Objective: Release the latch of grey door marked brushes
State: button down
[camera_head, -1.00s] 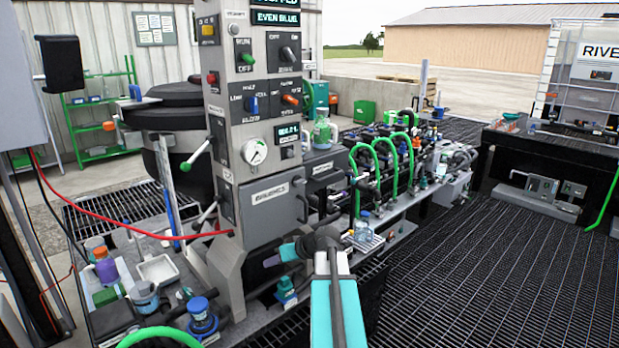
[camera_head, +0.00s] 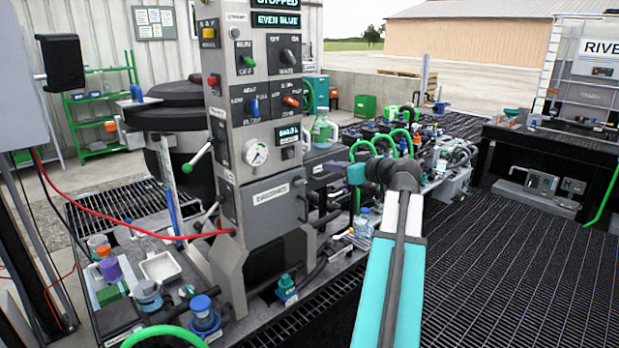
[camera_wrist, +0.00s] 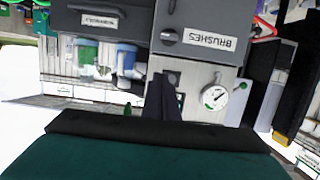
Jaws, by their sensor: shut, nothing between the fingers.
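The grey door marked BRUSHES (camera_head: 268,212) is low on the front of the grey column and looks closed. It also shows upside down at the top of the wrist view (camera_wrist: 215,58). A dark round latch knob (camera_wrist: 168,37) sits beside its white label (camera_wrist: 209,40). My gripper (camera_wrist: 164,80) is shut and empty; its dark fingers point toward the door and their tips appear just below the knob in the wrist picture, apart from it. In the head view my wrist is right of the door, and my fingertips cannot be made out.
A second labelled grey panel (camera_wrist: 120,22) is beside the door in the wrist view. A pressure gauge (camera_head: 255,153) is above the door. Green hoses (camera_head: 362,150) and bottles crowd the bench to the right. A red hose (camera_head: 130,226) crosses at left. The grating floor (camera_head: 490,270) is clear.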

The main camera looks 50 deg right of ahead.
jog(key=shift+w, duration=0.1)
jog(key=p, duration=0.5)
send_near(300, 176)
jog(key=shift+d+x, duration=0.2)
jog(key=shift+x, duration=2.4)
jog(key=shift+a, duration=0.15)
jog(key=shift+w, duration=0.15)
jog(key=shift+d+m+b, duration=0.25)
jog(key=shift+m+b, duration=0.05)
jog(key=shift+b, duration=0.1)
